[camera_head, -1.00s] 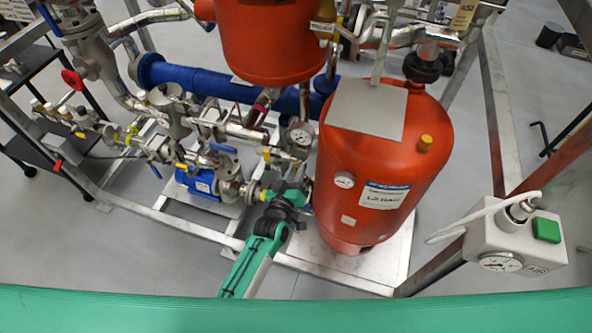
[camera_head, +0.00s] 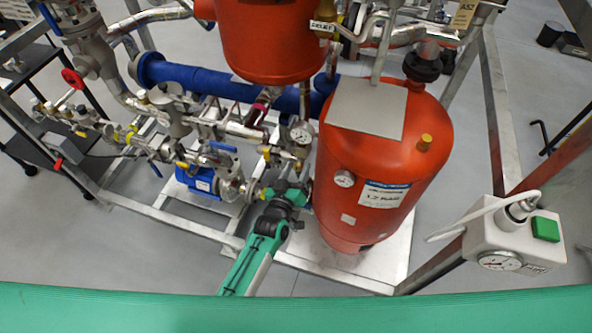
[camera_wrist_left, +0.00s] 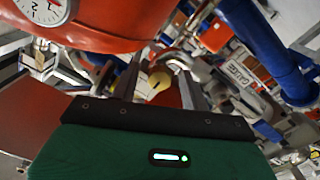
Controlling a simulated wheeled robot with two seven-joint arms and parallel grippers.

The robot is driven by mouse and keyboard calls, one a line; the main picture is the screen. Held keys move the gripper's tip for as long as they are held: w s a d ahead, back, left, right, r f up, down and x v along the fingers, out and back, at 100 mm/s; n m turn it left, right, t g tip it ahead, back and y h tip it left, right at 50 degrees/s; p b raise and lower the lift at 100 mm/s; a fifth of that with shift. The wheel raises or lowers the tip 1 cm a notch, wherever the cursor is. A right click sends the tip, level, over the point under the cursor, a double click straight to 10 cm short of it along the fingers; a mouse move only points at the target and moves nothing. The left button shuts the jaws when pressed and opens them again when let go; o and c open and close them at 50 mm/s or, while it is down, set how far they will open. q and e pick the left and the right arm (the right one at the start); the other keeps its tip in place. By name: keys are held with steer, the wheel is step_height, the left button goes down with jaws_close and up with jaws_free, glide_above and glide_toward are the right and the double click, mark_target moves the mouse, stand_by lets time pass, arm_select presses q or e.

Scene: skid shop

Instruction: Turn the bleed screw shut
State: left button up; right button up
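My left gripper (camera_head: 305,187) is beside the left side of the red vessel (camera_head: 375,155), among the pipe fittings. In the left wrist view its two fingers (camera_wrist_left: 160,80) stand apart. A small yellow fitting (camera_wrist_left: 159,83) shows in the gap between them; I cannot tell how deep it lies, and no contact shows. I cannot make out the bleed screw for certain in either view. In the head view my gripper and forearm hide what lies at the fingertips. My right gripper is not in view.
A blue pump (camera_head: 198,181) and blue-handled valves stand to the left. A blue pipe (camera_head: 220,83) runs behind. A white gauge box (camera_head: 515,245) with a green button is at the right.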

arm_select(q)
steer(key=shift+s+a+f, duration=0.1)
steer(key=shift+s+a, duration=0.1)
steer(key=shift+s, duration=0.4)
steer(key=b+v, duration=0.3)
steer(key=v, duration=0.9)
steer(key=shift+s+a, duration=0.15)
steer(key=shift+s, duration=0.05)
